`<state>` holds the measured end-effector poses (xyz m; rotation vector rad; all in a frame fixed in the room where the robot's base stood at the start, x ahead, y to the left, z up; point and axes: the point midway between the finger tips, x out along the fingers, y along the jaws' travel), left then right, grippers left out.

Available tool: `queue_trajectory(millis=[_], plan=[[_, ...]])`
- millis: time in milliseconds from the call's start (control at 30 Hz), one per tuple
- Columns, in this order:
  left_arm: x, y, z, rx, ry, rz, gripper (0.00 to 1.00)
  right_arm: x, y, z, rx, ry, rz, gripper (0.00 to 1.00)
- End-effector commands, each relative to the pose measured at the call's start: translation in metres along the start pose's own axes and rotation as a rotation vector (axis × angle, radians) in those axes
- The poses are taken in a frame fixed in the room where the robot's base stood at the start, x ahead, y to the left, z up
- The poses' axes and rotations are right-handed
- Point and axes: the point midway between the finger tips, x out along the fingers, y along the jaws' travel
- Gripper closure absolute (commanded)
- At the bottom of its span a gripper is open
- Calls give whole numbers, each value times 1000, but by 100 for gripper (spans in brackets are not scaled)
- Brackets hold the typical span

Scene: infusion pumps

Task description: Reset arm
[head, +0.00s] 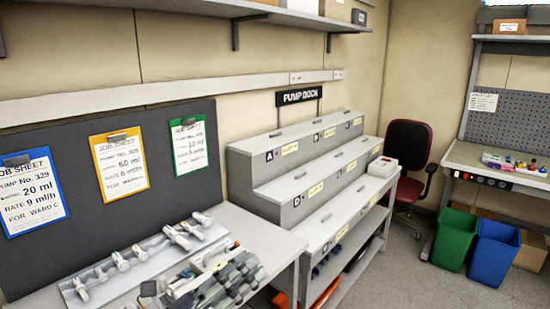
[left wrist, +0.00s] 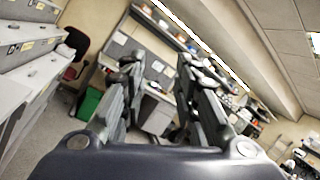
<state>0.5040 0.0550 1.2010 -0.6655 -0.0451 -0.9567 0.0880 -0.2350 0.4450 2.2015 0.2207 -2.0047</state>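My left gripper (head: 232,276) is low in the head view, in front of the bench and left of the stepped dock. In the left wrist view my left gripper (left wrist: 160,75) has its two dark fingers spread apart, with nothing between them. The fingers point out towards the room. My right gripper is in neither view. The grey stepped dock (head: 262,195) under the PUMP DOCK sign (head: 300,96) has lettered steps.
A tray with several syringe-like parts (head: 120,260) lies on the left bench below three job sheets (head: 120,164). A white box (head: 383,166) sits at the dock's right end. A red chair (head: 407,150), green bin (head: 453,238) and blue bin (head: 494,252) stand right.

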Motion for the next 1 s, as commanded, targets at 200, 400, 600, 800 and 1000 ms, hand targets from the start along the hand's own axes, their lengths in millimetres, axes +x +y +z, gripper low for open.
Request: queue_trajectory(millis=[200, 400, 600, 800, 1000], plan=[[-47, 66, 22, -623, -383, 329, 72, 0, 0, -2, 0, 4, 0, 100], [-132, 128, -20, -1162, -722, 670, 72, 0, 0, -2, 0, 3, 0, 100], [-232, 140, -109, -1621, -1058, 1051, 72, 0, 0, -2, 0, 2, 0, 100], [-303, 106, -185, -1893, -1316, 1381, 72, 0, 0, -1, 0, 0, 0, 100], [-350, 54, -237, -2037, -1516, 1667, 72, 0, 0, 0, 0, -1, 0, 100]])
